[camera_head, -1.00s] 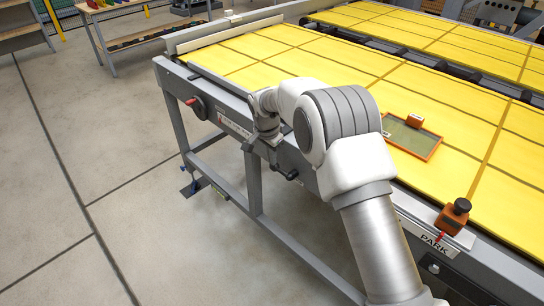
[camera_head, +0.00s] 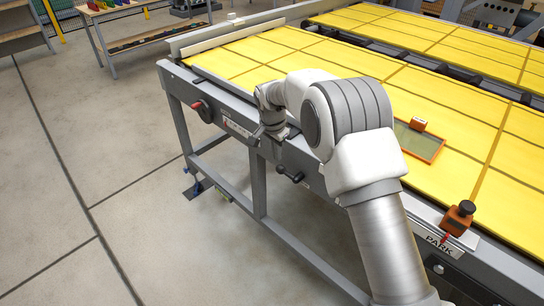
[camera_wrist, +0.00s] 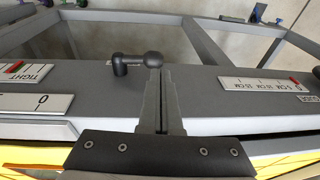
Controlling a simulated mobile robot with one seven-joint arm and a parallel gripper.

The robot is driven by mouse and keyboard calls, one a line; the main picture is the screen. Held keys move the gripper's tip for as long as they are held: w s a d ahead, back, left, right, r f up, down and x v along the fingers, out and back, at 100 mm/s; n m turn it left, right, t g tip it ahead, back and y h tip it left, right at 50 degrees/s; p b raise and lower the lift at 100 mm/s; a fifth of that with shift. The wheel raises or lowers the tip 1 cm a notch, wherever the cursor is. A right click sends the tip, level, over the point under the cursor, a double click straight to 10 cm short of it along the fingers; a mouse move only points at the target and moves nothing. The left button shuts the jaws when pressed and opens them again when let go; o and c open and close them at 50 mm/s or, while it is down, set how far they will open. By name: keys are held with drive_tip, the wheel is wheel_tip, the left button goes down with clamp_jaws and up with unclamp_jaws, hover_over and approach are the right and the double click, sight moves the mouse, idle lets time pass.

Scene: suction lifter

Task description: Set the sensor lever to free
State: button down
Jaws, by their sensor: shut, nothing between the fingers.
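A black lever (camera_wrist: 138,62) with a rounded knob sticks out from the grey side rail of the table in the wrist view. It also shows in the head view (camera_head: 290,175). No label reading free is legible, so I cannot tell whether this is the sensor lever. My gripper (camera_wrist: 161,74) is shut and empty, its fingertips overlapping the view of the lever's knob end; contact cannot be told.
A red-tipped rotary handle (camera_head: 201,110) sits on the rail's left part. An orange block (camera_head: 457,218) with a black knob stands by the PARK label (camera_head: 438,246). A framed orange plate (camera_head: 420,142) lies on the yellow panels (camera_head: 340,55). Floor beside the table is clear.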

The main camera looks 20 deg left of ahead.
drive_tip(key=v, duration=1.1)
drive_tip(key=s+d+r+n+t, duration=0.1)
drive_tip(key=s+d+r, duration=0.3)
drive_tip(key=d+r, duration=0.55)
drive_tip(key=s+d+r+n, duration=0.1)
drive_tip(key=s+d+r, duration=0.35)
drive_tip(key=d, duration=0.85)
drive_tip(key=s+d+n+t, duration=0.1)
drive_tip(key=s+d, duration=0.6)
drive_tip(key=s, duration=0.3)
drive_tip(key=s+d+f+n+t, duration=0.1)
drive_tip(key=s+d, duration=0.7)
drive_tip(key=s, duration=0.2)
drive_tip(key=shift+n, duration=0.3)
drive_tip(key=shift+s+d, duration=0.15)
